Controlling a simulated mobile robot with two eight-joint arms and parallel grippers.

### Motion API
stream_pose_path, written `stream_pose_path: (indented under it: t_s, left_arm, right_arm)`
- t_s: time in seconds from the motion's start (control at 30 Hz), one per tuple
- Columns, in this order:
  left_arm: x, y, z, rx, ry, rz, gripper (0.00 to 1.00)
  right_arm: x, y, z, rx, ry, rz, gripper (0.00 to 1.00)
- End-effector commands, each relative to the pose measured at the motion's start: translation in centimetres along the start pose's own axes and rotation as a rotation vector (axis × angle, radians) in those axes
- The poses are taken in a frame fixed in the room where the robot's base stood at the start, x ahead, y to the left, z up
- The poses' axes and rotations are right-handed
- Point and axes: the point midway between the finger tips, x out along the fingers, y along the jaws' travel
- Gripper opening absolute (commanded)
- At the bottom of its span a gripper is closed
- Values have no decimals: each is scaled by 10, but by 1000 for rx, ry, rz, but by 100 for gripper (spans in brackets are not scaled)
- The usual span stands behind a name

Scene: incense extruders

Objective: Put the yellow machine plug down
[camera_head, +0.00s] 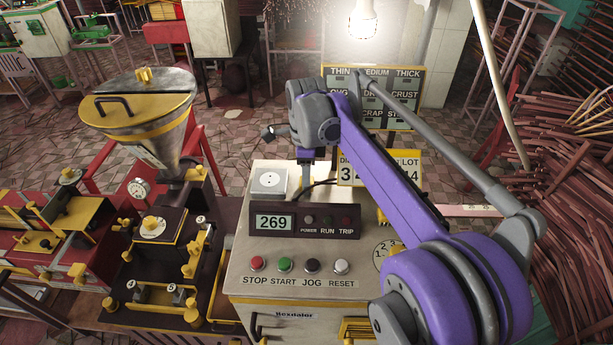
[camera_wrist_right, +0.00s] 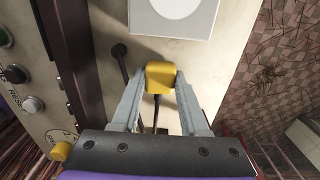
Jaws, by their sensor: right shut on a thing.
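The yellow plug (camera_wrist_right: 160,74) sits between the fingertips of my right gripper (camera_wrist_right: 161,84) in the right wrist view. Both grey fingers press on its sides, and a dark cable hangs from it between them. In the head view my right gripper (camera_head: 305,173) points down over the pale top of the machine cabinet, just right of the white socket box (camera_head: 268,180). The plug itself cannot be made out there. In the wrist view the socket box (camera_wrist_right: 172,14) lies beyond the plug, apart from it. I cannot tell whether the plug touches the cabinet top. My left gripper is out of view.
The control panel (camera_head: 304,220) with its 269 display stands in front of the socket box. A yellow-framed number board (camera_head: 380,168) stands behind at the right. The hopper extruder (camera_head: 146,118) stands at the left. Bare cabinet top (camera_wrist_right: 225,65) shows around the plug.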

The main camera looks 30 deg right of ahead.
Motion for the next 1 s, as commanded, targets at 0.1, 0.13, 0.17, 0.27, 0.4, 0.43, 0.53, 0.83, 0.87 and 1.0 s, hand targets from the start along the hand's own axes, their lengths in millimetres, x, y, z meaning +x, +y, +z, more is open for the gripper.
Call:
stream_pose_path:
  t_s: [0.1, 0.13, 0.17, 0.27, 0.4, 0.43, 0.53, 0.83, 0.87, 1.0]
  left_arm:
    - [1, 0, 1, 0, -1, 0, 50]
    - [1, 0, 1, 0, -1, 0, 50]
    - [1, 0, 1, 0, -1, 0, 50]
    - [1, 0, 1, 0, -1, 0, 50]
    - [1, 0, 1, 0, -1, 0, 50]
    - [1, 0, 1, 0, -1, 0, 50]
    - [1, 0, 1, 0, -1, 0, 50]
    - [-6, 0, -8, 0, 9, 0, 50]
    - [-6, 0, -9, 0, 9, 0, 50]
    - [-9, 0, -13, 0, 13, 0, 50]
  right_arm:
    - [2, 0, 0, 0, 0, 0, 0]
    - [2, 0, 0, 0, 0, 0, 0]
    - [2, 0, 0, 0, 0, 0, 47]
    - [2, 0, 0, 0, 0, 0, 65]
    - [2, 0, 0, 0, 0, 0, 74]
    - [2, 0, 0, 0, 0, 0, 74]
    - [2, 0, 0, 0, 0, 0, 74]
    - [-27, -1, 0, 0, -1, -2, 74]
    - [-33, -1, 0, 0, -1, -2, 74]
    - [-65, -1, 0, 0, -1, -2, 74]
